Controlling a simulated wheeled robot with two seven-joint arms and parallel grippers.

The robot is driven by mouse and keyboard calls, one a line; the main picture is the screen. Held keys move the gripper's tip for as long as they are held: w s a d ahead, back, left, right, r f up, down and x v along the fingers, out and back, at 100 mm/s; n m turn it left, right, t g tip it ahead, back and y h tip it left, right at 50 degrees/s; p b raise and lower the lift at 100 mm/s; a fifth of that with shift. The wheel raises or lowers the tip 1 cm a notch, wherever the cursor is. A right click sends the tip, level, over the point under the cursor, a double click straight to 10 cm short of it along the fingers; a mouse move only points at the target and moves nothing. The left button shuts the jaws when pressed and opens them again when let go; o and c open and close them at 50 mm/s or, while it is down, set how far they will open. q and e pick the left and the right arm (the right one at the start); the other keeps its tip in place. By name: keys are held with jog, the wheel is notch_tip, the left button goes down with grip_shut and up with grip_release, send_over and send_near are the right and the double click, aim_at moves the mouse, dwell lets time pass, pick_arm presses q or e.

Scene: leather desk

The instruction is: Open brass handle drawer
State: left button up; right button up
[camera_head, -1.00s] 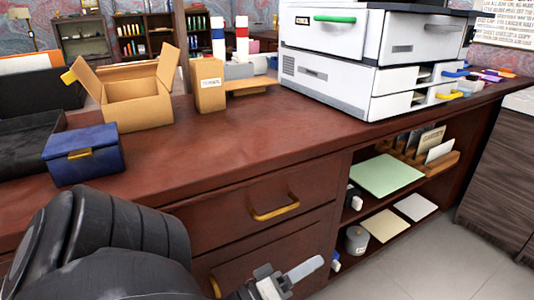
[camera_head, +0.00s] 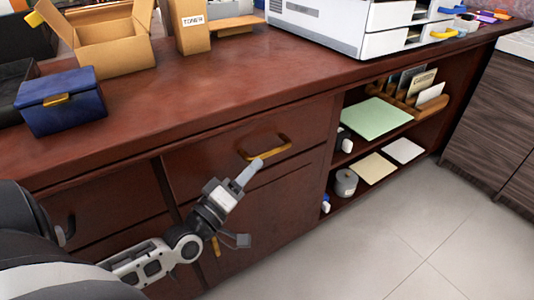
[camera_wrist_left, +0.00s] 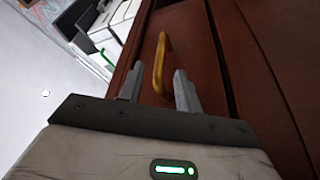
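The brass handle (camera_head: 282,151) is a curved bar on the front of the dark red-brown upper drawer (camera_head: 205,165), which is closed. It also shows in the left wrist view (camera_wrist_left: 159,62), just beyond and between the fingertips. My left gripper (camera_head: 255,170) is at the left end of the handle in the head view. In the wrist view its two fingers (camera_wrist_left: 155,80) are apart with nothing gripped. Whether a finger touches the handle I cannot tell. My right gripper is in neither view.
A lower drawer's brass handle (camera_head: 216,246) is partly hidden by my arm. Open shelves (camera_head: 375,118) with paper are to the right. A blue box (camera_head: 62,103) and an open carton (camera_head: 108,42) stand on the desk top. The floor (camera_head: 390,230) in front is clear.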

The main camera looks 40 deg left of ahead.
aim_at(268, 153)
pick_arm(q)
jog(key=x, duration=0.6)
jog(key=shift+w, duration=0.3)
grip_shut()
jog(key=shift+d, duration=0.1)
